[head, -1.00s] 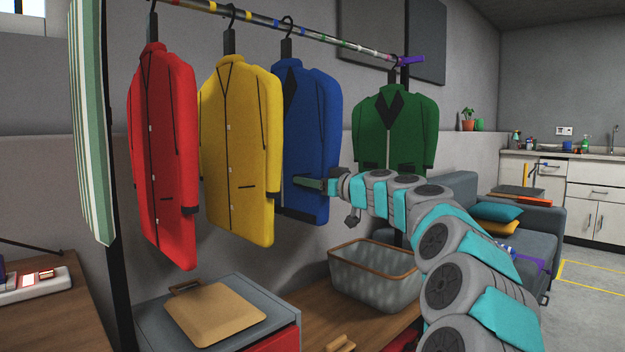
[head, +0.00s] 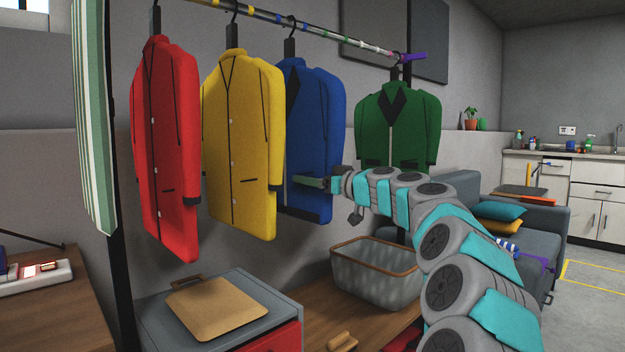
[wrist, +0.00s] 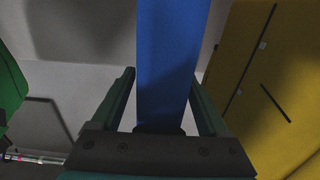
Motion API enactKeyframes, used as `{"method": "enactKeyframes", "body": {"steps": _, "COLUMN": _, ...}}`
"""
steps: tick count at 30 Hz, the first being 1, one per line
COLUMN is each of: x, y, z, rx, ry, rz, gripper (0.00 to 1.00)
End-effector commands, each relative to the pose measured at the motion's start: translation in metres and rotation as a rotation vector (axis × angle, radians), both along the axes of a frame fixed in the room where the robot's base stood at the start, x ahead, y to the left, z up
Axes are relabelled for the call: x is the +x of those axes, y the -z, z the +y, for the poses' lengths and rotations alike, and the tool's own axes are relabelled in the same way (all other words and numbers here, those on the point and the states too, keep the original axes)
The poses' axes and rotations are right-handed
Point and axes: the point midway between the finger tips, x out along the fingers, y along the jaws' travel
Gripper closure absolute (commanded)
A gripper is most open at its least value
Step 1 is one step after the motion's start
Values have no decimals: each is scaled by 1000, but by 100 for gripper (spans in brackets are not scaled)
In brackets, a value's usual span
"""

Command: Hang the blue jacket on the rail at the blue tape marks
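The blue jacket (head: 313,120) hangs by its black hanger hook from the rail (head: 340,40), between the yellow and green jackets. My gripper (head: 308,181) is at the lower front of the blue jacket. In the wrist view the blue jacket (wrist: 168,60) stands edge-on between the two dark green fingers of my gripper (wrist: 161,80). The fingers are apart, with a gap visible beside the jacket on the left.
The yellow jacket (head: 242,150) hangs close on the left, with the red jacket (head: 165,150) beyond. The green jacket (head: 397,125) hangs right, past a free stretch of rail. Below are a basket (head: 375,272) and a grey box (head: 150,315) with a tan board (head: 215,308).

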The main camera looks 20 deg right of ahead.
Motion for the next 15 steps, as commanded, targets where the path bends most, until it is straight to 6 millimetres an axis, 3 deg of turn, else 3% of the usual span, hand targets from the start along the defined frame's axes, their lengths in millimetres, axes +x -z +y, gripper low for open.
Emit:
{"method": "enactKeyframes", "body": {"steps": 9, "x": -2, "y": 1, "z": -1, "rx": 0, "ry": 0, "rz": 1, "gripper": 20}}
{"method": "enactKeyframes", "body": {"steps": 15, "x": -22, "y": 1, "z": -7, "rx": 1, "ry": 0, "rz": -1, "gripper": 20}}
